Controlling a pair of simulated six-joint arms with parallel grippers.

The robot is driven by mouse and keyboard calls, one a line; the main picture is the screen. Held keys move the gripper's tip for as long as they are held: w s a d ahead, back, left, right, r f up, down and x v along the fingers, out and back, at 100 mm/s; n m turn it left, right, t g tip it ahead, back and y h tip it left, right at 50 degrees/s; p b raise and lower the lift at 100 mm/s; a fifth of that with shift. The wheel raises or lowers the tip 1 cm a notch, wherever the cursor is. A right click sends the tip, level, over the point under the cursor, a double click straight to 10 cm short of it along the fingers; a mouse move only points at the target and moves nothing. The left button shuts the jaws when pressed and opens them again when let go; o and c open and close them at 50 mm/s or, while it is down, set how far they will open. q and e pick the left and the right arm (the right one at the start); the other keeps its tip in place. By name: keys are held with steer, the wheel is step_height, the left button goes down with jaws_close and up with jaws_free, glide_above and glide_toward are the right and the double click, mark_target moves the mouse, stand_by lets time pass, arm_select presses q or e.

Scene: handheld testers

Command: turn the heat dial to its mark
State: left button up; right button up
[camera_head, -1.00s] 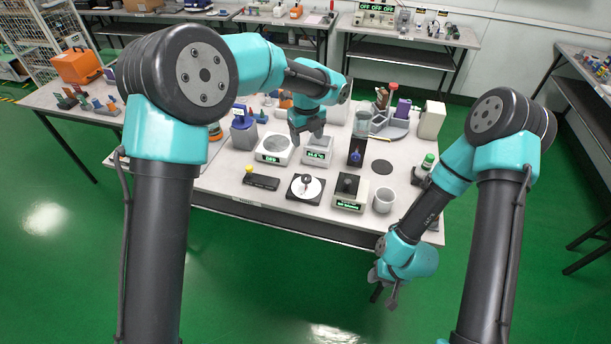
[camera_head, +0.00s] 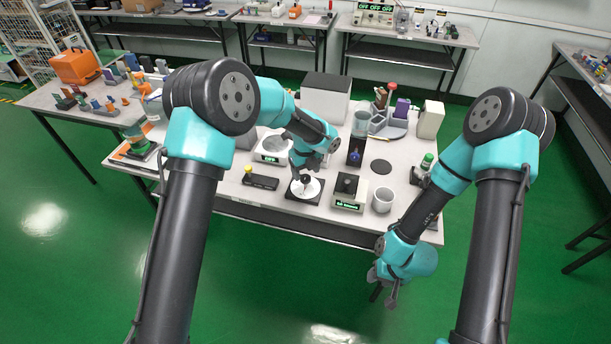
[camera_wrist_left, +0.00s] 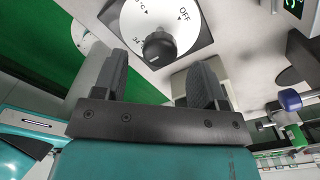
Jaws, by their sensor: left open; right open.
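The heat dial is a white disc (camera_head: 312,190) with a black knob (camera_head: 305,179) on a dark square base, near the front edge of the table. In the left wrist view the disc (camera_wrist_left: 185,22) carries an "OFF" mark and temperature marks, and its black knob (camera_wrist_left: 159,48) lies just beyond the fingertips. My left gripper (camera_head: 301,172) is over the dial, and in the left wrist view its two fingers (camera_wrist_left: 160,68) are apart with nothing between them. My right gripper (camera_head: 383,290) is open and empty, low in front of the table.
A scale (camera_head: 270,149) stands behind.

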mark_target(305, 182)
arm_select(q)
steer(key=shift+f, duration=1.35)
steer(key=shift+c, duration=0.3)
steer(key=c, duration=0.9)
steer(key=shift+o, duration=0.2)
